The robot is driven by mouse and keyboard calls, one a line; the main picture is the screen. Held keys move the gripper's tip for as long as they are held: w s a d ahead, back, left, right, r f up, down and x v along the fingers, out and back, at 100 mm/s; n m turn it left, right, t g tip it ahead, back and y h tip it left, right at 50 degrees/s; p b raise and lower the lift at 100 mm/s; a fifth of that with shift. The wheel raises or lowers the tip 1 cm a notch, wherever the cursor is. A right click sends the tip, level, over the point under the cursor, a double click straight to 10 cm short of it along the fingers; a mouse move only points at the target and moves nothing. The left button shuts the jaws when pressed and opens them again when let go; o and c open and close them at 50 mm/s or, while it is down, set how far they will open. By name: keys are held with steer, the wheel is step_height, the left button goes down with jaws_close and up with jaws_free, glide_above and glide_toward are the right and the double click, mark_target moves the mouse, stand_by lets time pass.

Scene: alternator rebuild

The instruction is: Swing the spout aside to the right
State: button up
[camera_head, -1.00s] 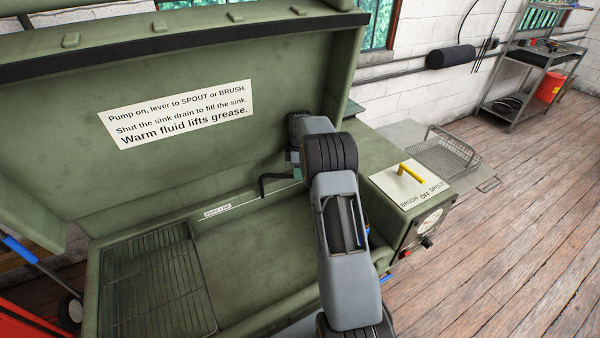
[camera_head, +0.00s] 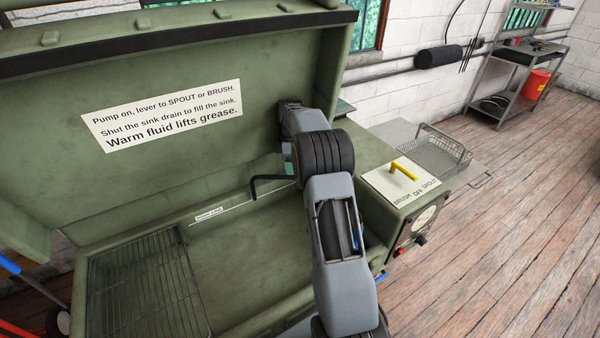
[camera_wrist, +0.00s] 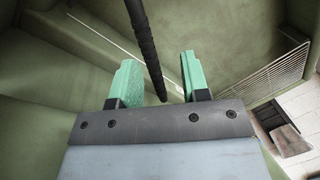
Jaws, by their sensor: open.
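The spout (camera_head: 270,179) is a thin dark bent tube near the back wall of the green wash sink. Its free end points left and bends down; its other end is hidden behind my arm. In the wrist view the dark tube (camera_wrist: 146,45) runs down into the space between the two green fingers of my gripper (camera_wrist: 160,80). The gripper is open, with a visible gap between the tube and each finger. In the head view my arm hides most of the gripper.
A wire rack (camera_head: 145,282) lies in the sink's left part. The raised lid (camera_head: 60,110) stands behind. A control box (camera_head: 405,205) with a yellow lever (camera_head: 403,171) is to the right of my arm. A wire basket (camera_head: 440,155) sits on a side shelf beyond it.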

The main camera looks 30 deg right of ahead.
steer(key=s+a+r+b, duration=0.3)
steer(key=s+r, duration=0.6)
steer(key=s, duration=0.3)
steer(key=shift+s+a, duration=0.3)
steer(key=shift+a, duration=0.15)
